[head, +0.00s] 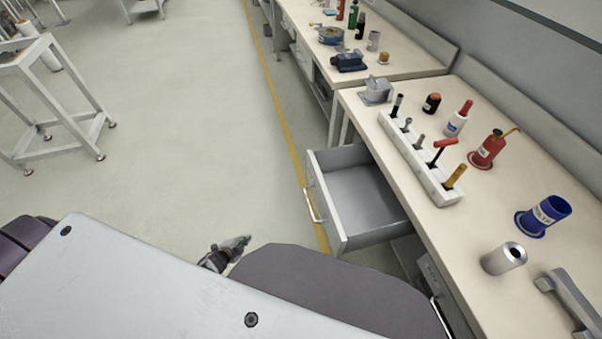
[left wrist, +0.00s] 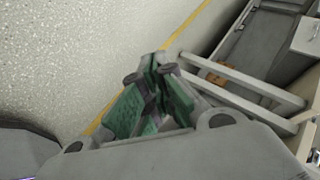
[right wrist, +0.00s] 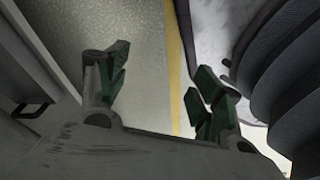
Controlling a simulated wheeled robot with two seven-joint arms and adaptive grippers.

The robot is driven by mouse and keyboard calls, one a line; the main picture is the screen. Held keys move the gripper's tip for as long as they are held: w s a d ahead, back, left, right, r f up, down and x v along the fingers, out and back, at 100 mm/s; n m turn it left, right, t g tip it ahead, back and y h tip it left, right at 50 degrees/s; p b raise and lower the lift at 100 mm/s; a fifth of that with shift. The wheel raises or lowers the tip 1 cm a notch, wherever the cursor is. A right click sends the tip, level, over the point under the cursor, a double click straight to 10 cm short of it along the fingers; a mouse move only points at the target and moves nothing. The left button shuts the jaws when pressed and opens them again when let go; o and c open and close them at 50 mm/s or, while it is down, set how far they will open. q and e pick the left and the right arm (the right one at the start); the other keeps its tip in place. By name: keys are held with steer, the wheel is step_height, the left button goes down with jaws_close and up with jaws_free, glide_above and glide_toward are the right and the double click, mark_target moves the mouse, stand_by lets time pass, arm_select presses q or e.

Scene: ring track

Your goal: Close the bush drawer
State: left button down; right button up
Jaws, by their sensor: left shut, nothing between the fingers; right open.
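The open drawer (head: 362,193) is pulled out from under the near workbench in the head view. It looks empty inside, and its pale front with a bar handle (head: 312,205) faces left. My left gripper (head: 243,241) is in front of the drawer, lower left of the handle and apart from it. In the left wrist view its green-padded fingers (left wrist: 152,95) are shut with nothing between them. My right gripper (right wrist: 158,85) is open and empty in the right wrist view. I cannot make it out in the head view.
The near workbench (head: 540,185) carries a white tool rack (head: 415,160), a red can (head: 487,150), a blue cup (head: 543,215) and a metal cylinder (head: 504,258). A grey stand (head: 60,100) is at the far left. The floor (head: 190,110) left of the yellow line is free.

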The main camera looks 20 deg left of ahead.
arm_select(q)
steer(key=w+r+m+t+h+b, duration=0.55)
steer(key=w+r+m+b, duration=0.35)
steer(key=w+r+m, duration=0.7)
arm_select(e)
steer(key=w+a+r, duration=0.5)
steer(key=w+r, duration=0.3)
arm_select(q)
steer(key=d+r+m+g+h+b, duration=0.2)
steer(key=d+r+m+h+b, duration=0.1)
steer(key=r+m, duration=0.4)
steer(key=d+r+m+g+h+b, duration=0.3)
steer(key=d+r+m+h+b, duration=0.1)
steer(key=m, duration=0.7)
steer(key=shift+s+r+h+b, duration=0.25)
steer(key=shift+r+h+b, duration=0.3)
steer(key=shift+r+h, duration=0.85)
arm_select(e)
step_height(320, 180, up, 13)
steer(key=w+a+t+y, duration=0.1)
steer(key=shift+a+t+y, duration=0.3)
steer(key=shift+y, duration=0.1)
arm_select(q)
steer(key=shift+r+g+y, duration=0.2)
steer(key=shift+g+y, duration=0.05)
steer(key=shift+w+d, duration=0.1)
